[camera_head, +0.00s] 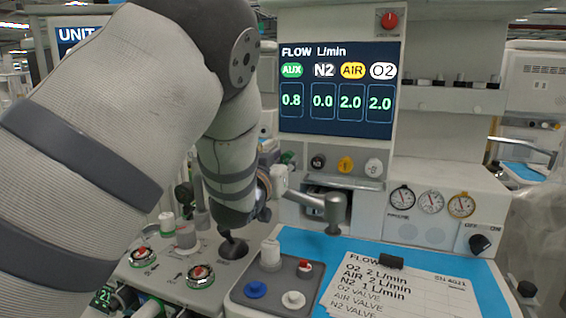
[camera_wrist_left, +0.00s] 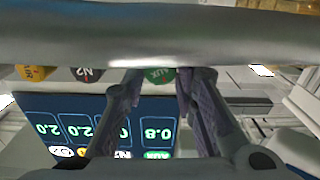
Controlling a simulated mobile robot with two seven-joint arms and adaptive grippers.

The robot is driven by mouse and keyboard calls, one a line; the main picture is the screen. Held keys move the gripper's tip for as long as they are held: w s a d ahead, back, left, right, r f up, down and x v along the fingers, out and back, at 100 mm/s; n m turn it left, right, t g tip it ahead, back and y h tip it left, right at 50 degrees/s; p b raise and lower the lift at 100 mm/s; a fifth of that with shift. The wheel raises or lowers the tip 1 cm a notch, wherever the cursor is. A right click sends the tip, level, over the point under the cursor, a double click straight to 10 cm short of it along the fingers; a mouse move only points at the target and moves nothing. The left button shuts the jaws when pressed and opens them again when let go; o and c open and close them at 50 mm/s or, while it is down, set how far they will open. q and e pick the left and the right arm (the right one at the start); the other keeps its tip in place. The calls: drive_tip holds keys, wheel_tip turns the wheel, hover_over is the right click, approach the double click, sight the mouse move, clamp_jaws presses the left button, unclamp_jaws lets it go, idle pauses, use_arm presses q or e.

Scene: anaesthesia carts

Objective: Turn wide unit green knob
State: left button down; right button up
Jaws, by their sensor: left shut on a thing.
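The green AUX knob (camera_head: 288,157) is at the left end of the knob row under the flow screen, mostly hidden by my left gripper (camera_head: 277,172). In the left wrist view the green knob (camera_wrist_left: 160,75) sits between the two fingertips of my left gripper (camera_wrist_left: 158,83), which is closed on it. The flow screen (camera_head: 336,90) reads AUX 0.8, N2 0.0, AIR 2.0 and O2 2.0. To the right of the green knob are the black N2 knob (camera_head: 318,162), the yellow AIR knob (camera_head: 345,164) and the white O2 knob (camera_head: 373,167). My right gripper does not show.
A grey metal arm (camera_head: 325,203) juts out below the knobs. A clipboard with a flow note (camera_head: 400,290) lies on the blue work surface (camera_head: 330,246). Several gauges (camera_head: 431,202) are at the right. My left arm covers much of the left side.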

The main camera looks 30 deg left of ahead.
use_arm(q)
drive_tip(key=m+p, duration=0.1)
drive_tip(key=m, duration=0.2)
drive_tip(key=shift+r, duration=0.15)
drive_tip(key=shift+m+p, duration=0.4)
drive_tip(key=shift+m, duration=0.9)
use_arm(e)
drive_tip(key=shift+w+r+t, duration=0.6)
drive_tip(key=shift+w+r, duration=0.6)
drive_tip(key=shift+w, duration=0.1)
use_arm(q)
drive_tip(key=c, duration=1.3)
unclamp_jaws()
drive_tip(key=v, duration=1.2)
